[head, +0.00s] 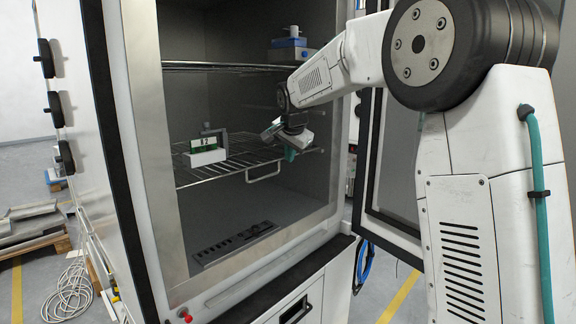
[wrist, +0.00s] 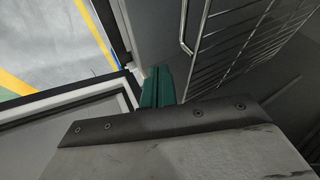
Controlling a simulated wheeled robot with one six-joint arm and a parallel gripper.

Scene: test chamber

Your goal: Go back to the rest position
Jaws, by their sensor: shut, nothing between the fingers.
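My gripper (head: 289,153) is inside the open chamber (head: 240,190), over the right part of the lower wire rack (head: 262,160). Its green fingers (wrist: 157,88) show in the wrist view, shut with nothing between them. They point down beside the rack's front edge, which also shows in the wrist view (wrist: 184,30). A white and green object labelled "R2" (head: 204,155) stands on the left of the lower rack, apart from my gripper.
The chamber door (head: 392,165) stands open at the right, close behind my arm. A blue and white object (head: 290,45) sits on the upper rack (head: 215,66). The chamber's side wall (head: 145,140) is at the left. Cables (head: 70,290) lie on the floor at left.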

